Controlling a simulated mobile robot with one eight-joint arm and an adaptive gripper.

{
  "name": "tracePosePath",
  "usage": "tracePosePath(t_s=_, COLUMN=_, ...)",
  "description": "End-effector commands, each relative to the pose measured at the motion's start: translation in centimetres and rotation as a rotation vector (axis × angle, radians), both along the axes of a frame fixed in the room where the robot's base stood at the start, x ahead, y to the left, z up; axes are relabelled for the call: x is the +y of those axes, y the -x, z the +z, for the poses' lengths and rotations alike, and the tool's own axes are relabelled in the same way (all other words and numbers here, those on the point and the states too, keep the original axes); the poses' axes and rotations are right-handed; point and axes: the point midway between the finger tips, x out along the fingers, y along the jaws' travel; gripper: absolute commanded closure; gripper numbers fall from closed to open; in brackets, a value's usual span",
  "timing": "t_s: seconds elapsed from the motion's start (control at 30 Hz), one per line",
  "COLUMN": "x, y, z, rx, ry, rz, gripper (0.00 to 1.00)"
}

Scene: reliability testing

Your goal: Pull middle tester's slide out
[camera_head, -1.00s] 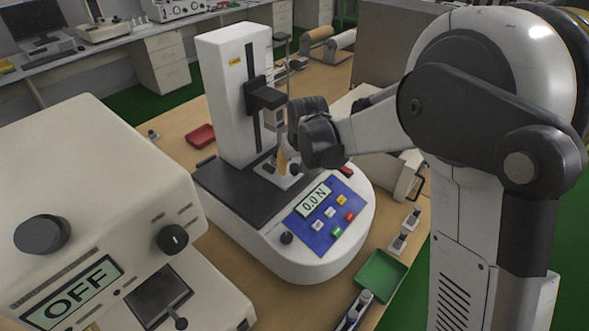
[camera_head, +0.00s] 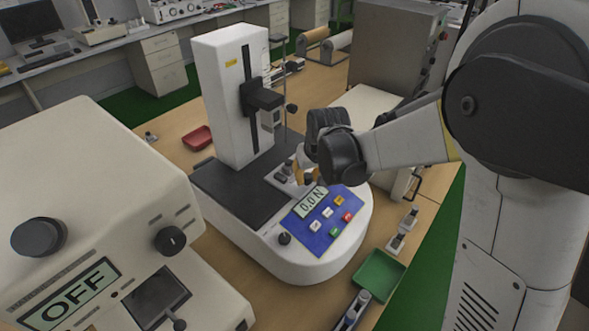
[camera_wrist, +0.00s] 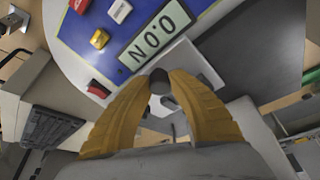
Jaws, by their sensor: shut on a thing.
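The middle tester (camera_head: 232,98) is a white machine with an upright column, a dark deck and a blue panel (camera_head: 322,222) reading 0.0 N. Its slide (camera_head: 277,179), a light grey plate, is drawn forward from beneath the test head (camera_head: 266,117), close to the display. My gripper (camera_head: 304,168) is at the front of the slide, partly hidden by my wrist. In the wrist view, my yellow fingers (camera_wrist: 162,84) are shut on the slide's small dark knob (camera_wrist: 160,88). The pale slide plate also shows there (camera_wrist: 190,62), beside the display.
A beige machine (camera_head: 90,190) with an OFF display stands at the left front. A red tray (camera_head: 197,138) lies left of the tester and a green tray (camera_head: 379,276) at its right front. A beige machine (camera_head: 365,105) stands close on the right.

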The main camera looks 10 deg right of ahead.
Motion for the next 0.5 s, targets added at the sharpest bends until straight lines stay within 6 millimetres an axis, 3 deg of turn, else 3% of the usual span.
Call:
tracePosePath(t_s=0.13, x=-1.59, y=1.30, z=0.06, rx=-0.003, ry=0.002, rz=-0.003, gripper=1.00)
tracePosePath(t_s=0.47, x=-1.75, y=1.47, z=0.07, rx=-0.004, ry=0.003, rz=-0.002, gripper=1.00)
tracePosePath(t_s=0.5, x=-1.75, y=1.46, z=0.07, rx=-0.004, ry=0.003, rz=-0.002, gripper=0.65)
